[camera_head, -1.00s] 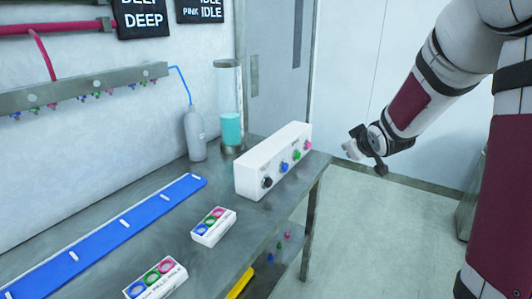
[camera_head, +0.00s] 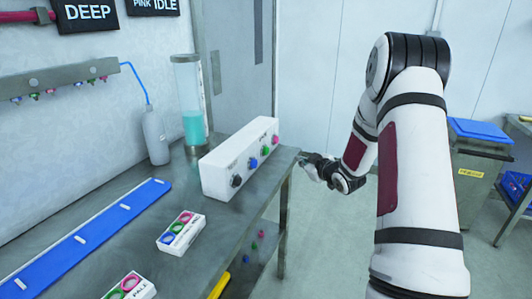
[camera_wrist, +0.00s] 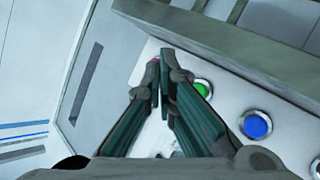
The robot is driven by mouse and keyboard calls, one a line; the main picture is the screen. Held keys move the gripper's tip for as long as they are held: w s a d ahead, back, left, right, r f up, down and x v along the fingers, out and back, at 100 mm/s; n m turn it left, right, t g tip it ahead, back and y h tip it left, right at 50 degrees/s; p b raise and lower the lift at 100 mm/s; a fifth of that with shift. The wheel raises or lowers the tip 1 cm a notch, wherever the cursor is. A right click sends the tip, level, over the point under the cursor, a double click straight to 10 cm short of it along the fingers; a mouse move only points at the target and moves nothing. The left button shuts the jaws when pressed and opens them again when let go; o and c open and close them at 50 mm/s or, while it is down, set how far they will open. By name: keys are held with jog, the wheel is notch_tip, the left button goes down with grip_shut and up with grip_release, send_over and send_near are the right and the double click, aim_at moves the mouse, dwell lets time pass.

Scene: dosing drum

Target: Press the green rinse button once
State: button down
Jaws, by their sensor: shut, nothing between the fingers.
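The white button box (camera_head: 222,168) stands at the right end of the bench. Its front has a black knob or button (camera_head: 236,181), a blue button (camera_head: 253,163), the green button (camera_head: 266,151) and a pink button (camera_head: 275,140). My gripper (camera_head: 306,160) is beyond the bench's right edge, to the right of the box front and apart from it. In the wrist view my gripper (camera_wrist: 162,58) is shut and empty. The green button (camera_wrist: 203,88) shows just right of the fingers, partly covered by them, and the blue button (camera_wrist: 257,125) lies farther right. The pink button is mostly hidden behind the fingertips.
A clear cylinder with teal liquid (camera_head: 190,105) and a grey bottle (camera_head: 155,137) stand behind the box. A blue strip (camera_head: 85,238) and two small colour-dish blocks (camera_head: 181,233) lie on the bench (camera_head: 140,205).

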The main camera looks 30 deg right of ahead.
aim_at(266, 151)
jog(key=shift+w+a+b, duration=0.5)
jog(key=shift+w+a, duration=0.4)
jog(key=shift+w, duration=0.25)
jog(key=shift+w+a+b, duration=0.55)
jog(key=shift+w+a, duration=0.35)
jog(key=shift+w, duration=0.25)
jog(key=shift+w+a+b, duration=0.5)
jog(key=shift+w+a, duration=0.4)
jog(key=shift+w, duration=0.25)
jog(key=shift+w, duration=0.1)
jog(key=shift+w+a, duration=0.25)
jog(key=shift+w+a+b, duration=0.35)
jog(key=shift+w+b, duration=0.1)
jog(key=shift+b, duration=0.1)
jog(key=shift+s+d, duration=0.55)
jog(key=shift+s, duration=0.25)
